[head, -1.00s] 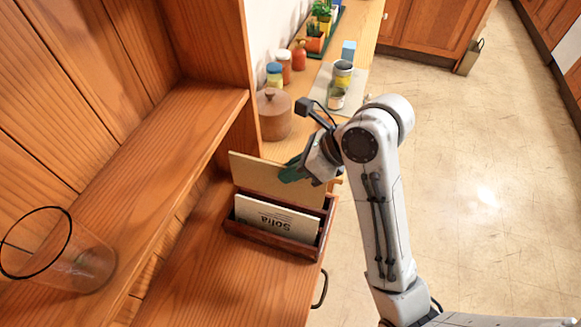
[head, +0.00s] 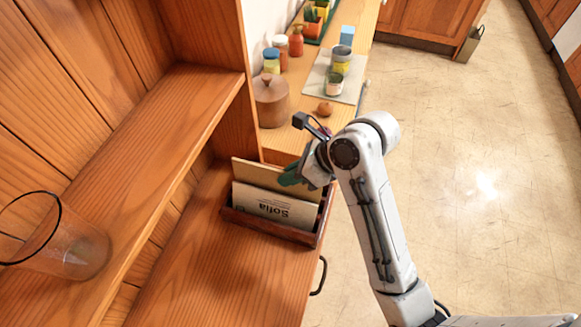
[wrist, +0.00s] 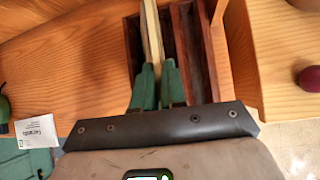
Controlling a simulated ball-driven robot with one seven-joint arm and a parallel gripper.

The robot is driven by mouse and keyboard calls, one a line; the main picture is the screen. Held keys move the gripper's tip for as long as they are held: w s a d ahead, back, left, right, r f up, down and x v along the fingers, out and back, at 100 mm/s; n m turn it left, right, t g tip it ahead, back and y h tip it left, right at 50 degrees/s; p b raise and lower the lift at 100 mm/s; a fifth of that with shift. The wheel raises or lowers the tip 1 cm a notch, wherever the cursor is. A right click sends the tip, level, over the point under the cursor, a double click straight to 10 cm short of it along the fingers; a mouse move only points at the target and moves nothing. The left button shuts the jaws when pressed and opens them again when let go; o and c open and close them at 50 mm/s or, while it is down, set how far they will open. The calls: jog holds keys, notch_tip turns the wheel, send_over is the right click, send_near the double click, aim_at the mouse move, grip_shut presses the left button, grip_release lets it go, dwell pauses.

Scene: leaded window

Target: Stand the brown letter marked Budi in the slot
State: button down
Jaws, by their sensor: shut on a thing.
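The brown letter (head: 252,171) stands upright behind the white letter marked Sofia (head: 275,207), in or just over the dark wooden letter rack (head: 268,229). No writing shows on the brown letter, and its lower part is hidden behind the Sofia letter. My gripper (head: 292,176) is shut on the brown letter near its right end. In the wrist view, the green fingers (wrist: 158,80) close on the pale letter edge (wrist: 156,40). The rack's wooden walls (wrist: 207,55) show beside them. I cannot tell if the letter's bottom edge touches the rack floor.
A clear glass (head: 75,250) stands on the shelf at left. A wooden pot (head: 271,100), an onion (head: 324,109) and several jars stand on the counter behind. Another letter (wrist: 37,133) lies at lower left in the wrist view. The desktop before the rack is clear.

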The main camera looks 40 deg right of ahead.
jog(key=shift+f, duration=2.55)
jog(key=c, duration=1.1)
grip_release()
send_near(291, 187)
jog(key=shift+w+d+f, duration=0.15)
jog(key=shift+d+f, duration=0.15)
jog(key=shift+d, duration=0.15)
